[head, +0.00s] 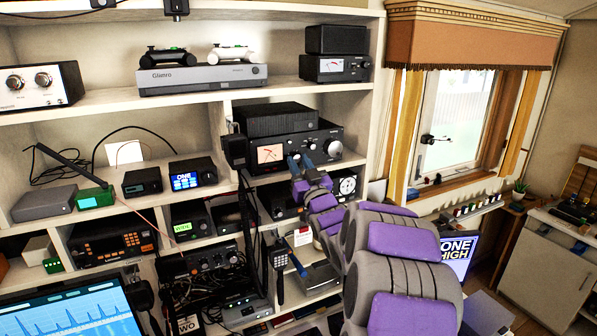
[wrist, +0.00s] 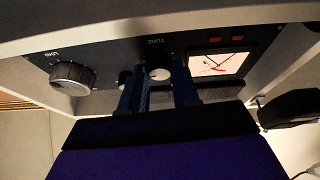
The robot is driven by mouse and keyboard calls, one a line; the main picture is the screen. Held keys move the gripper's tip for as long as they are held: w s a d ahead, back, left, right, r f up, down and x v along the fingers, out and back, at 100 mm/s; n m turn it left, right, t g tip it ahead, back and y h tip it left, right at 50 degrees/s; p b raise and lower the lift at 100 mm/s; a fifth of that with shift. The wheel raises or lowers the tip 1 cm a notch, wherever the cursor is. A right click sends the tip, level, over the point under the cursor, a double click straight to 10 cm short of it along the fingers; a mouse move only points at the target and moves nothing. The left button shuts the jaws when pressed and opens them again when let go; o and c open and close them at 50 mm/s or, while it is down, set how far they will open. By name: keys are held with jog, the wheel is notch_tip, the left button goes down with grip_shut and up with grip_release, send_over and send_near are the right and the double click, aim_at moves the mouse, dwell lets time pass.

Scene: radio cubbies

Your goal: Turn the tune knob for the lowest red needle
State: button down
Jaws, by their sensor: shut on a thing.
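The black tuner unit (head: 322,140) sits in the middle cubby, with a lit white meter (head: 270,153) on its left side. In the wrist view the picture is turned over, and the meter (wrist: 216,64) shows crossing red and dark needles and a small green mark. The knob under the TUNE label (wrist: 159,74) is round with a pale face. My gripper (head: 299,160) reaches the unit's front; its blue fingers (wrist: 159,86) are shut on the TUNE knob, one on each side. The fingers hide part of the knob's rim.
A larger knob under the LOAD label (wrist: 72,77) sits beside the tune knob, with a small knob between them. A black box (head: 275,118) rests on the unit. Shelf boards lie close above and below. A handset (head: 235,148) hangs at the left post.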

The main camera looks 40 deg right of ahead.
jog(key=c, duration=1.1)
grip_release()
jog(key=shift+d, duration=0.1)
jog(key=shift+s, duration=0.1)
jog(key=shift+b+v, duration=4)
jog(key=shift+v, duration=4.6)
jog(key=shift+f, duration=0.1)
